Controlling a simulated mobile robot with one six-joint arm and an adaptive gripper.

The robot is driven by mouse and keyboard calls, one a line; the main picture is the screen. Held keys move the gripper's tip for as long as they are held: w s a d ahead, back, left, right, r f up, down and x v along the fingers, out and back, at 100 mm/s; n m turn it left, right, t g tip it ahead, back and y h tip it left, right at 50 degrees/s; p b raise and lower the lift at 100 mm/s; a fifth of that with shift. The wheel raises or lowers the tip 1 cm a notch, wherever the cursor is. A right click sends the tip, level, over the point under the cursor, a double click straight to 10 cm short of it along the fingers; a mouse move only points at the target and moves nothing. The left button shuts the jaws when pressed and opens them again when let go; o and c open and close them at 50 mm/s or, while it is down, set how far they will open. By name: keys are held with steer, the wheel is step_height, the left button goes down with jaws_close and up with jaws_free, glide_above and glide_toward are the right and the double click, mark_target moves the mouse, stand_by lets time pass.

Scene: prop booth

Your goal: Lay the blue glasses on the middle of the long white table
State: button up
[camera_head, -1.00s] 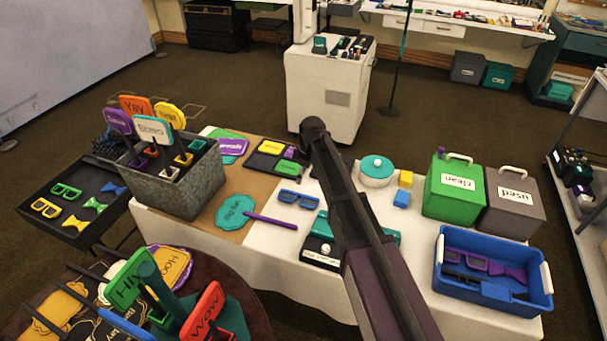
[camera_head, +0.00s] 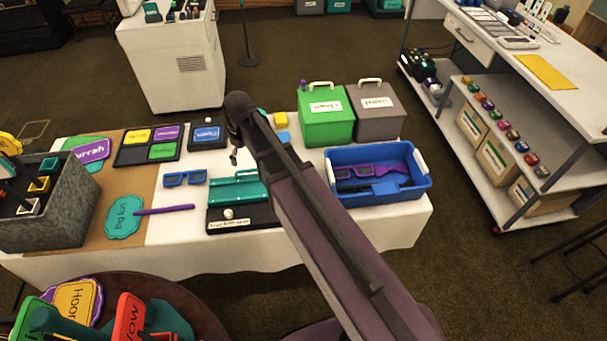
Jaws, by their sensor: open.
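The blue glasses (camera_head: 185,178) lie on the white-clothed table (camera_head: 170,228), left of the black stand with the teal piece. They rest apart from other things. My arm reaches up from the lower right across this table. Below its far end, a small dark part of my gripper (camera_head: 234,156) shows, right of the glasses and above the table top. It is open and not touching the glasses; most of it is hidden by the arm.
A black stand (camera_head: 240,218) and a purple stick (camera_head: 165,210) are near the glasses. A blue bin (camera_head: 380,200) holds purple glasses. Green (camera_head: 325,125) and grey (camera_head: 378,118) boxes stand behind it. A long white-topped shelf unit (camera_head: 560,115) stands at right.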

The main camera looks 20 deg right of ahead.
steer(key=s+d+m, duration=0.8)
steer(key=s+d, duration=0.4)
steer(key=d, duration=0.3)
steer(key=shift+s+d+m+h, duration=0.3)
steer(key=shift+s+h, duration=0.1)
